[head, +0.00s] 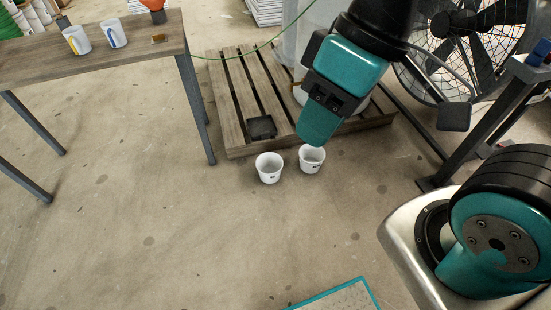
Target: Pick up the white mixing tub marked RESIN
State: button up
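Two small white tubs stand upright on the concrete floor in front of the pallet: a left tub (269,169) and a right tub (312,160). Each has a small dark marking on its front, too small to read, so I cannot tell which one is marked RESIN. My arm comes down from the top right. Its teal and black end, with my gripper (320,125), appears just above the right tub and overlaps its back rim in the picture. I cannot make out two separate fingertips or any contact with the tub. Both tubs look free on the floor.
A wooden pallet (236,92) lies behind the tubs, with a dark block (261,127) at its front. A workbench (40,62) with two mugs stands at the left. A large fan (468,50) is at the right. The floor left and in front is clear.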

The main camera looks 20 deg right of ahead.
aim_at(311, 158)
jog(key=u, duration=0.4)
jog(key=i, duration=1.4)
jog(key=z, duration=0.9)
jog(key=i, duration=0.35)
jog(key=z, duration=0.3)
